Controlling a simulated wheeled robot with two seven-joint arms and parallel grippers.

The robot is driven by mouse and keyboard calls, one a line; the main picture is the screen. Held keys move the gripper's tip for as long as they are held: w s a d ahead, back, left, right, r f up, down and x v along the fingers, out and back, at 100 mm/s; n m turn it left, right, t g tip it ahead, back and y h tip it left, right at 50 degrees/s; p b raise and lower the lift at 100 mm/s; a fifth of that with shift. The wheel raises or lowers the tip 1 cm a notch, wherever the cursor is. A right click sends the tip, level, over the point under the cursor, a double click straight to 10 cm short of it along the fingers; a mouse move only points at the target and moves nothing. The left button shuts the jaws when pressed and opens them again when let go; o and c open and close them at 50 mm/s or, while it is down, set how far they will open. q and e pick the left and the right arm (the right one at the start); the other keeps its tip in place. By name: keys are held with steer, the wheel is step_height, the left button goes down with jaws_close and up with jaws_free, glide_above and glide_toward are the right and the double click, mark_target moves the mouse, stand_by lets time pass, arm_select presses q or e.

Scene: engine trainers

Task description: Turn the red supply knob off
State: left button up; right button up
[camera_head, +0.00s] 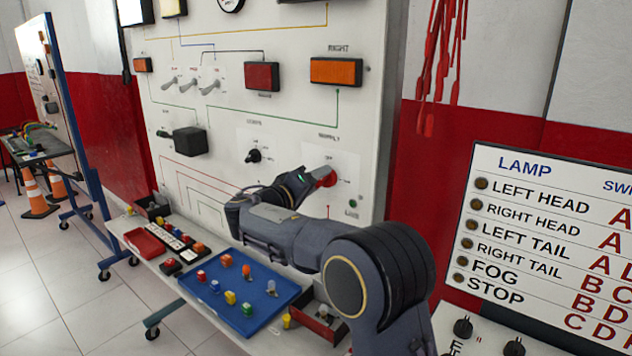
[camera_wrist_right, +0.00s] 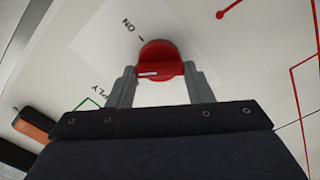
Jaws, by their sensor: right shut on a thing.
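The red supply knob (camera_head: 328,181) is on the white upright panel, under the SUPPLY label and partly covered by my right gripper. My right gripper (camera_head: 318,175) reaches in from the lower right and is at the knob. In the right wrist view, its two grey fingers (camera_wrist_right: 160,74) are shut on the red knob (camera_wrist_right: 158,52), one on each side of its raised grip. A white line shows on the grip. An ON label stands near the knob in that view. My left gripper is not in view.
A black knob (camera_head: 254,156) sits left on the white panel (camera_head: 225,110). A small green lamp (camera_head: 353,203) is right of the supply knob. A blue tray (camera_head: 213,310) with several coloured pieces lies on the shelf below. A lamp chart (camera_head: 545,235) stands at the right.

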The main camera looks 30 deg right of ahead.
steer(key=shift+f+n+p, duration=0.1)
steer(key=shift+n+p, duration=1.1)
steer(key=shift+n, duration=2.2)
steer(key=o, duration=1)
steer(key=b+v, duration=0.1)
steer(key=v, duration=0.7)
steer(key=shift+f, duration=0.1)
steer(key=shift+d, duration=0.15)
